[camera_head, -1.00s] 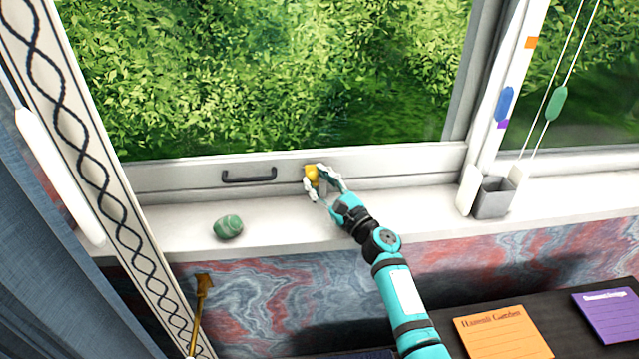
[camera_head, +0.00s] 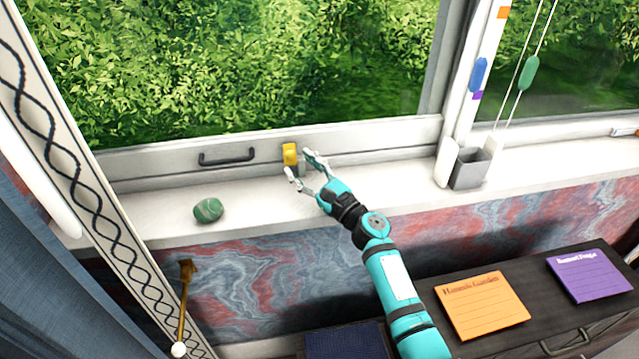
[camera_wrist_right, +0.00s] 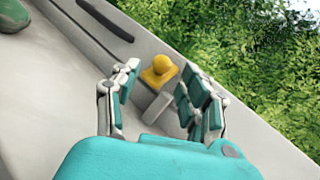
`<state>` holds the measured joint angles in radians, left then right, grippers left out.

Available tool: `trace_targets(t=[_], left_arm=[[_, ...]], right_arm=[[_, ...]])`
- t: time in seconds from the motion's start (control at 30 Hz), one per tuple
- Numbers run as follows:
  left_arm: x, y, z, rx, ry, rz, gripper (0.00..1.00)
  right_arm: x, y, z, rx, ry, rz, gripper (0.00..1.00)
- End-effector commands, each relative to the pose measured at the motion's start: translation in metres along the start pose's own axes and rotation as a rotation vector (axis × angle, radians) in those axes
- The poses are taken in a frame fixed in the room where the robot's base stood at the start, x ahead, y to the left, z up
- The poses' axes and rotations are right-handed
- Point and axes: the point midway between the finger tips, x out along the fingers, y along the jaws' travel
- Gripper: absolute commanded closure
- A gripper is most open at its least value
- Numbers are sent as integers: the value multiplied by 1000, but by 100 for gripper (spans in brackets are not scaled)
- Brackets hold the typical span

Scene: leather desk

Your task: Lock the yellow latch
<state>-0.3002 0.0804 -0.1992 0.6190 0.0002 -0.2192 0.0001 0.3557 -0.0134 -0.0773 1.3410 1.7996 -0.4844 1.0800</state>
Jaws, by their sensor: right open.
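The yellow latch (camera_head: 290,154) sits on the lower window frame, right of the dark handle. In the right wrist view the latch (camera_wrist_right: 160,68) shows a round yellow knob on a yellow base, with a grey block just below it. My right gripper (camera_head: 304,164) is open just in front of the latch, its fingers apart and nothing between them. In the wrist view the latch lies beyond the gap between the fingertips (camera_wrist_right: 155,82). Whether a finger touches it cannot be told. My left gripper is not in view.
A dark handle (camera_head: 227,157) is on the window frame. A green striped stone (camera_head: 208,210) lies on the white sill. A grey cup (camera_head: 469,168) stands at the right. Orange (camera_head: 482,306) and purple (camera_head: 585,275) notepads lie on the dark desk. The sill between gripper and cup is clear.

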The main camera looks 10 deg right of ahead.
Motion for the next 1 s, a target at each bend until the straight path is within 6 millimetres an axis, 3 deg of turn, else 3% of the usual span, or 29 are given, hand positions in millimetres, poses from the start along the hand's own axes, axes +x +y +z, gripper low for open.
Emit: trace_targets(t=[0.2, 0.43, 0.87, 1.0], left_arm=[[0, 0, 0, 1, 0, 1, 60], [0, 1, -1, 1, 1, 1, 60], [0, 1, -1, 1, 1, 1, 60], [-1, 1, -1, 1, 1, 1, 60]], right_arm=[[-50, 1, -2, -1, 3, 2, 55], [-83, 2, -1, 1, 1, 3, 55], [-89, 1, 0, -3, 0, 4, 55], [-69, 4, 16, -132, -2, 53, 55]])
